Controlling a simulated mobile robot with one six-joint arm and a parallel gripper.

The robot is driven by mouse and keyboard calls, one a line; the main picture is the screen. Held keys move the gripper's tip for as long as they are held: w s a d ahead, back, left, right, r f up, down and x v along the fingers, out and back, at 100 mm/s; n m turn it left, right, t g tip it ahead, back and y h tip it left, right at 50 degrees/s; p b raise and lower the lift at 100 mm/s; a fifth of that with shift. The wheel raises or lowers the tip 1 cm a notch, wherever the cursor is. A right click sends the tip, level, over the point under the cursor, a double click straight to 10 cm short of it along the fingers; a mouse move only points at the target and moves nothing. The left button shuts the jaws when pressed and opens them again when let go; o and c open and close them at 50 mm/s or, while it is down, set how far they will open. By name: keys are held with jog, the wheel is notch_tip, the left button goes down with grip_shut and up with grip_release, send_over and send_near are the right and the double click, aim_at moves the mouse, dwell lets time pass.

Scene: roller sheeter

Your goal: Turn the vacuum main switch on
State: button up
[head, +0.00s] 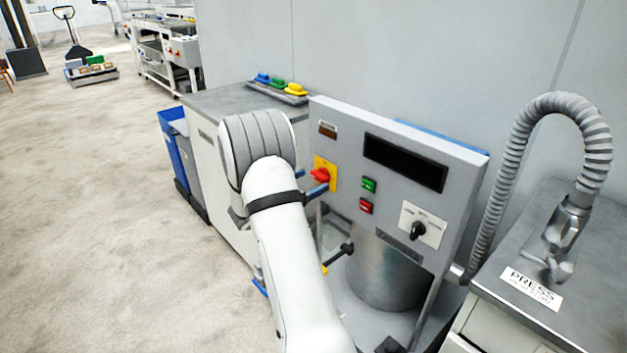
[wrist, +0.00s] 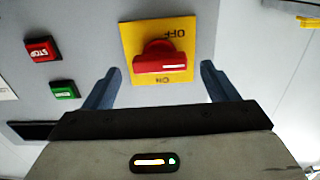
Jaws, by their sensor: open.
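The vacuum main switch is a red rotary knob (head: 321,174) on a yellow plate (head: 333,172) at the left of the grey control panel. In the wrist view, which is upside down, the red knob (wrist: 158,58) lies crosswise between the inverted OFF mark and the ON mark, its white line at the right end. My gripper (head: 309,182) is open and empty in front of the switch. In the wrist view my gripper's (wrist: 161,70) two blue fingers stand left and right of the knob, with gaps on both sides. I cannot tell how deep the fingertips reach.
A green button (head: 369,185) and a red STOP button (head: 365,206) sit right of the switch. A black selector knob (head: 418,231) and dark display (head: 405,162) are further right. A metal pot (head: 385,272) stands below the panel. A ribbed hose (head: 505,150) rises at right.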

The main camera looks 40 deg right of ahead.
jog(key=shift+d, duration=0.95)
jog(key=shift+c, duration=0.3)
jog(key=c, duration=0.9)
